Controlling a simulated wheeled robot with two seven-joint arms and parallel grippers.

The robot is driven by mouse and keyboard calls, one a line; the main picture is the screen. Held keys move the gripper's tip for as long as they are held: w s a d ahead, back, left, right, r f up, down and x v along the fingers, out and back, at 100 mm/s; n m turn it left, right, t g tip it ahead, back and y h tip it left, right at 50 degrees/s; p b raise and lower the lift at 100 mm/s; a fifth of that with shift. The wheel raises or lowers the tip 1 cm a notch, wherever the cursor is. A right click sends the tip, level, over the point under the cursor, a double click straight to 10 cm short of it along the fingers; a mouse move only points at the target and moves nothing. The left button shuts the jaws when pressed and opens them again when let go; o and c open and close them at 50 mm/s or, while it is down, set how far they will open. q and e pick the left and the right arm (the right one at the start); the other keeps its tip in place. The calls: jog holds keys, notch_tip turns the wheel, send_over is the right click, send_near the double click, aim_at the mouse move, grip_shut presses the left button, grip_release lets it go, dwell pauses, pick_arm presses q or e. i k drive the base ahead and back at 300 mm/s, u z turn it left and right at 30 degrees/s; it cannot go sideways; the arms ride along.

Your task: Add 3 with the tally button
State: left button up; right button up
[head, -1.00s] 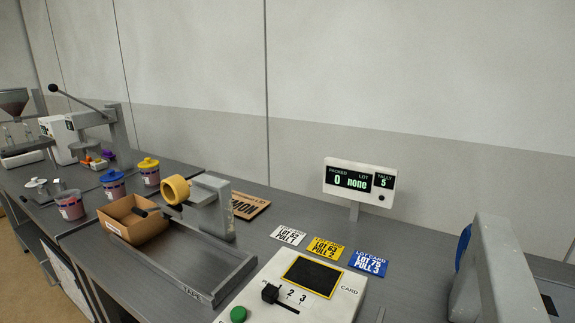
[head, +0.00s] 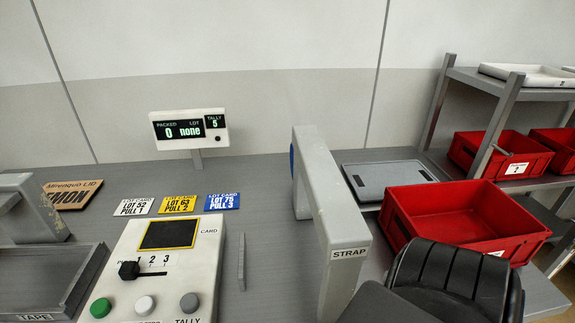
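The white control panel (head: 178,255) lies at the lower left of the head view. A grey button (head: 189,302) sits at its front right, with the word TALLY printed just below it. The display (head: 189,129) on a post behind reads packed 0, lot none, tally 5. A small dark knob (head: 217,138) is on the display's face under the tally number. No gripper fingers show in this view. A dark, ridged, rounded part at the lower right looks like part of my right arm.
A green button (head: 101,308), a white button (head: 145,305) and a black slider (head: 129,270) share the panel. Three lot cards (head: 179,204) lie behind it. The grey STRAP arch (head: 330,220) stands right of the panel, and a red bin (head: 460,215) lies beyond.

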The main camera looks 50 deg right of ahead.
aim_at(189, 304)
jog(key=k, duration=0.95)
jog(key=z, duration=0.95)
